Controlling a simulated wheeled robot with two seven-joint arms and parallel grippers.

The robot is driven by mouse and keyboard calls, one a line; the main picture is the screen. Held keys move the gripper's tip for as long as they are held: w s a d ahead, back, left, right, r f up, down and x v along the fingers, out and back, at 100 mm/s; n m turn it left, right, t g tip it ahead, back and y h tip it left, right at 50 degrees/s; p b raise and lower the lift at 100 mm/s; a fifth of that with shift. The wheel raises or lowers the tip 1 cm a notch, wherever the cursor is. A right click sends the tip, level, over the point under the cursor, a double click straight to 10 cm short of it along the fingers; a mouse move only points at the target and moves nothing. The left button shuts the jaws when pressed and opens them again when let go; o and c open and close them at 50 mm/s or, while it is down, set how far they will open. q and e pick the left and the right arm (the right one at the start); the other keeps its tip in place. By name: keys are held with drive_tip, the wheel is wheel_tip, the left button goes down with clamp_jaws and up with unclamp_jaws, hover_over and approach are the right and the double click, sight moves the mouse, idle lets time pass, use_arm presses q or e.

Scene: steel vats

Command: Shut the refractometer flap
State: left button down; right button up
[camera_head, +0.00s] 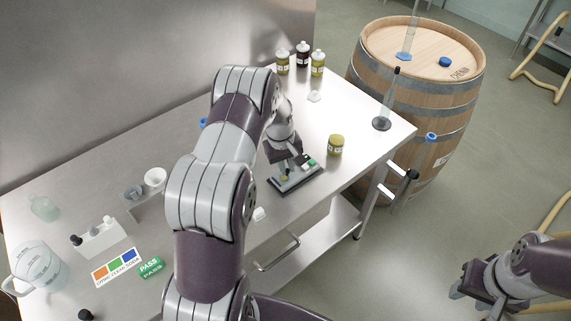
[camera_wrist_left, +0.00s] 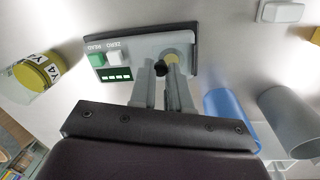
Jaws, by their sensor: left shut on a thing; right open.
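The refractometer (camera_head: 297,181) lies on the steel table, a grey box on a dark base. In the left wrist view the refractometer (camera_wrist_left: 124,62) shows a green READ button, a white ZERO button and a pale yellow round spot (camera_wrist_left: 173,56). My left gripper (camera_head: 287,170) is over it. In the left wrist view the left gripper (camera_wrist_left: 165,75) is shut on a small black knob (camera_wrist_left: 161,68) beside the yellow spot, which seems to belong to the flap. The flap's angle is hidden by the fingers. My right gripper (camera_head: 472,287) is open and empty, off the table at lower right.
A yellow-green jar (camera_head: 335,145) stands right of the refractometer, also in the left wrist view (camera_wrist_left: 37,73). Bottles (camera_head: 302,55) stand at the back. A barrel (camera_head: 416,102) is beyond the table's right end. A pitcher (camera_head: 38,268) and a PASS block (camera_head: 151,267) are at left.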

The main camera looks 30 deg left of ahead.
use_arm(q)
drive_tip(key=shift+d+f+g, duration=0.1)
drive_tip(key=shift+f+g, duration=0.05)
drive_tip(key=shift+g, duration=0.35)
drive_tip(key=shift+f+g, duration=0.4)
drive_tip(key=shift+f, duration=0.05)
drive_tip(key=shift+w+g+y, duration=0.1)
drive_tip(key=shift+g+y, duration=0.2)
drive_tip(key=shift+y, duration=0.1)
use_arm(e)
drive_tip(key=shift+r, duration=0.25)
drive_tip(key=shift+s, duration=0.1)
use_arm(q)
drive_tip(key=c, duration=1.1)
unclamp_jaws()
drive_tip(key=shift+w, duration=0.15)
use_arm(e)
drive_tip(key=shift+a, duration=0.2)
